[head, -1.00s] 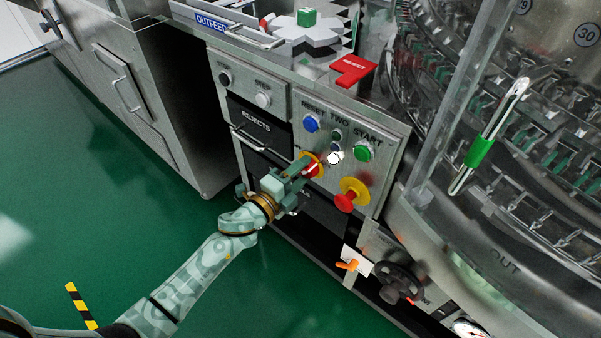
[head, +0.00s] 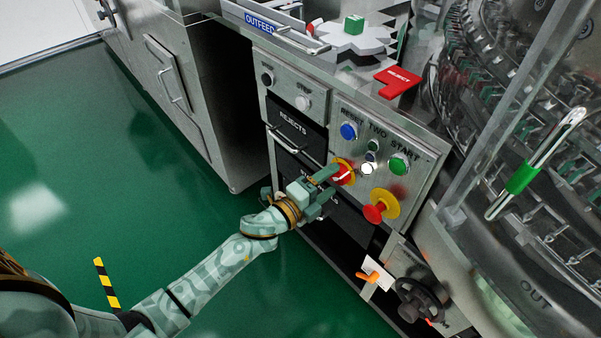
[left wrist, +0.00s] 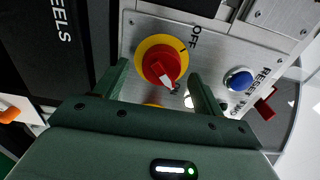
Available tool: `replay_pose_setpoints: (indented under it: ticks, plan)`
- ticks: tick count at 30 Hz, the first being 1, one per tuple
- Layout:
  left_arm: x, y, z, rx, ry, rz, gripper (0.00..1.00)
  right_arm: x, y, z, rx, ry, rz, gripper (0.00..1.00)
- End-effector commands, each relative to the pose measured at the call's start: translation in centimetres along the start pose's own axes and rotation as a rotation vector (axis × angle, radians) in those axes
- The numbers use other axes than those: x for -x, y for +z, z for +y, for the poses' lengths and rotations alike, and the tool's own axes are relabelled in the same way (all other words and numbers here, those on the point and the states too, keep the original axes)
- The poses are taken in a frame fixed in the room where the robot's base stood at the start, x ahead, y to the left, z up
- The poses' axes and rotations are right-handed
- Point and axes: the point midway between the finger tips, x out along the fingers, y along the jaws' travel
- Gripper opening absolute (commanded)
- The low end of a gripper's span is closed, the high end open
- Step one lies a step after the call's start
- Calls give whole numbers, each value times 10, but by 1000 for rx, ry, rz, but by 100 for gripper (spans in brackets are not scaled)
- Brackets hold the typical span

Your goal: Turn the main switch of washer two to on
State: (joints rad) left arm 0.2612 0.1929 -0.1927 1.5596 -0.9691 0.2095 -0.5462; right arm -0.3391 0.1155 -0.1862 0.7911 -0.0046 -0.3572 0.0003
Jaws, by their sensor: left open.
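The main switch (head: 344,173) is a red rotary knob on a yellow disc, on the grey control panel (head: 432,153) of washer two. In the left wrist view the knob (left wrist: 160,67) has a pale pointer end aimed down and right, away from the OFF label (left wrist: 194,37) and toward a second label partly hidden by my gripper. My left gripper (head: 326,183) is at the switch; in the left wrist view its open fingers (left wrist: 155,85) stand on either side of the knob's lower part, with gaps. Contact cannot be told. My right gripper is not in view.
A blue RESET button (head: 349,131), a green START button (head: 398,166) and a red mushroom button (head: 375,212) on yellow are close by on the panel. A black handwheel (head: 418,302) is below. Green floor (head: 100,180) is clear to the left.

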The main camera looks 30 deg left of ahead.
Motion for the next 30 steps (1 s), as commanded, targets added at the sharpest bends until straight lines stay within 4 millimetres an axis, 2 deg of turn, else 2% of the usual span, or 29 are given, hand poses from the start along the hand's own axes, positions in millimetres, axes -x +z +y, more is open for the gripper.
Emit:
replay_pose_setpoints:
  ticks: [9,15,21,30]
  plan:
    - [85,0,-3,1,2,-1,69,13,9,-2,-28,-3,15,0]
    - [128,0,-2,1,2,-1,69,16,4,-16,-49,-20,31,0]
    - [146,0,0,-1,1,0,69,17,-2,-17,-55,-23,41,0]
    - [148,0,0,-1,1,0,69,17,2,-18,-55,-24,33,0]
